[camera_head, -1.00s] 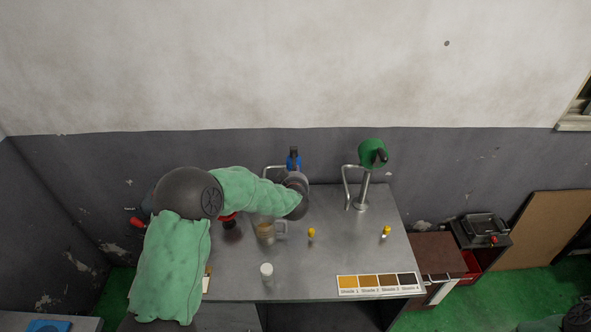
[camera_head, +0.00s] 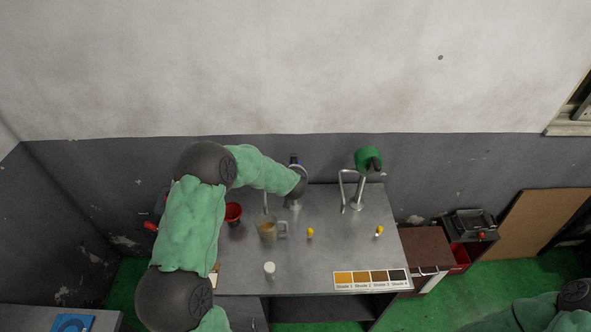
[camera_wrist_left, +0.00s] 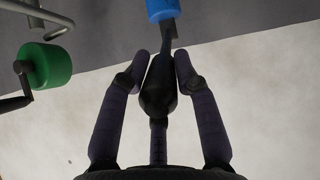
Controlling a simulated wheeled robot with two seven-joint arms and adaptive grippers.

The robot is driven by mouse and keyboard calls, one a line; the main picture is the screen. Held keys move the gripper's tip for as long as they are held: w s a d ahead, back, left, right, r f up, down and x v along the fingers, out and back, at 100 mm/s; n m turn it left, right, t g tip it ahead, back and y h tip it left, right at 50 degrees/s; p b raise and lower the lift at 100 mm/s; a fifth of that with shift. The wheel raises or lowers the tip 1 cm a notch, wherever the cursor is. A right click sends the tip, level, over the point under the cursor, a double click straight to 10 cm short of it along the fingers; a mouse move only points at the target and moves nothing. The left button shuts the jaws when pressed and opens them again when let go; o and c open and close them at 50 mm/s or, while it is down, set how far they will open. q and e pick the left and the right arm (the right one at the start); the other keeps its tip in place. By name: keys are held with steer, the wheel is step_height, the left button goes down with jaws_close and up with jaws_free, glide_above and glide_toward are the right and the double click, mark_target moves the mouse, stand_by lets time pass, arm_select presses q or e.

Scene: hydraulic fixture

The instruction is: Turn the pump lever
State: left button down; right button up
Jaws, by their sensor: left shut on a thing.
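My left arm reaches across the bench to the blue pump at the back. In the head view its wrist covers my left gripper and most of that pump. In the left wrist view my left gripper (camera_wrist_left: 159,72) is shut on the black pump lever (camera_wrist_left: 158,88), with a finger on each side. The lever runs up to the blue pump body (camera_wrist_left: 162,9). A second, green pump (camera_head: 366,159) with a dark lever stands to the right on a metal post; it also shows in the left wrist view (camera_wrist_left: 50,66). My right gripper is out of view.
On the metal bench (camera_head: 330,255) stand a glass jug (camera_head: 267,229) of brown liquid, a red funnel-like cup (camera_head: 233,213), a white-capped bottle (camera_head: 269,269) and two yellow-topped items (camera_head: 310,232). A shade chart (camera_head: 371,279) lies at the front right.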

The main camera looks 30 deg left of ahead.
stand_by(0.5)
arm_select(q)
steer(key=c, duration=1.3)
jaws_free()
steer(key=shift+o, duration=1.4)
steer(key=shift+a, duration=0.1)
steer(key=shift+r, duration=0.1)
steer(key=shift+s+r, duration=0.15)
steer(key=v, duration=1.1)
steer(key=shift+s, duration=0.3)
